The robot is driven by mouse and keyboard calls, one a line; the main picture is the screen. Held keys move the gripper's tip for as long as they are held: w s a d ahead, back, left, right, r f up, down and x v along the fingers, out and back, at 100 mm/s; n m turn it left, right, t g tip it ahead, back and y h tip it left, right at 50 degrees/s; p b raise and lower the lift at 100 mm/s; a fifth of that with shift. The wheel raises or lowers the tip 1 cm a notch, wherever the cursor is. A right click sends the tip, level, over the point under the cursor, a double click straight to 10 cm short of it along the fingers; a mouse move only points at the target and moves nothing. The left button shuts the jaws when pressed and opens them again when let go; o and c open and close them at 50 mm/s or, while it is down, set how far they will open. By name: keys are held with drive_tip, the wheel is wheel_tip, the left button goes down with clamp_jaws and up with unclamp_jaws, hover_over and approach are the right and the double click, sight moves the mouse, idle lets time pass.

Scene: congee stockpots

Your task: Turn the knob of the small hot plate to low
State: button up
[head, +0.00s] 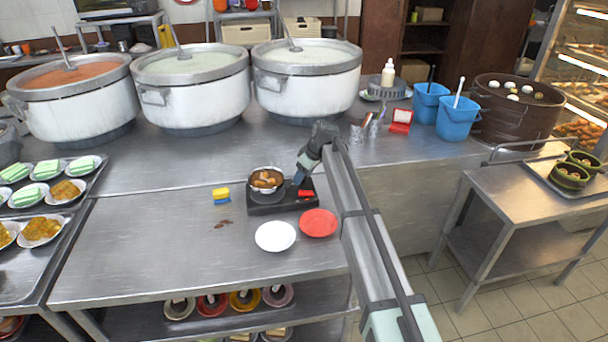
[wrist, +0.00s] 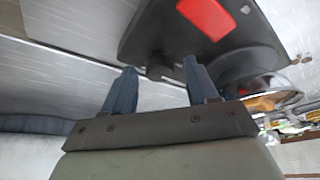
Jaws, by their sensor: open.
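The small hot plate (head: 265,209) is a low black unit on the steel table, with a small pot of brown food (head: 267,180) on its left part. In the wrist view a dark round knob (wrist: 160,65) sticks out from the plate's edge. My gripper (wrist: 160,76) is open, with its two blue fingers on either side of the knob; contact cannot be told. In the head view my gripper (head: 299,180) is at the plate's back side. The knob's markings are hidden.
A white plate (head: 275,237) and a red plate (head: 318,222) lie in front of the hot plate. Yellow and blue blocks (head: 221,196) lie to its left. Large stockpots (head: 195,95) stand behind.

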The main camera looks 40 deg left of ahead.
drive_tip(key=c, duration=1)
drive_tip(key=shift+c, duration=0.2)
drive_tip(key=shift+m, duration=0.3)
drive_tip(key=m, duration=0.1)
drive_tip(key=m+t, duration=0.1)
drive_tip(key=m, duration=0.1)
drive_tip(key=shift+s+t, duration=0.2)
drive_tip(key=shift+t, duration=0.1)
drive_tip(key=m, duration=0.2)
drive_tip(key=m+t+h, duration=0.1)
drive_tip(key=m, duration=0.2)
drive_tip(key=shift+a+t, duration=0.1)
drive_tip(key=shift+t, duration=0.2)
drive_tip(key=m+h, duration=0.1)
drive_tip(key=m, duration=0.1)
drive_tip(key=m+t, duration=0.1)
drive_tip(key=m, duration=0.2)
drive_tip(key=shift+s+a+h, duration=0.1)
drive_tip(key=shift+a+h, duration=0.05)
drive_tip(key=shift+h, duration=0.25)
drive_tip(key=shift+m+h, duration=0.8)
drive_tip(key=shift+m, duration=1.3)
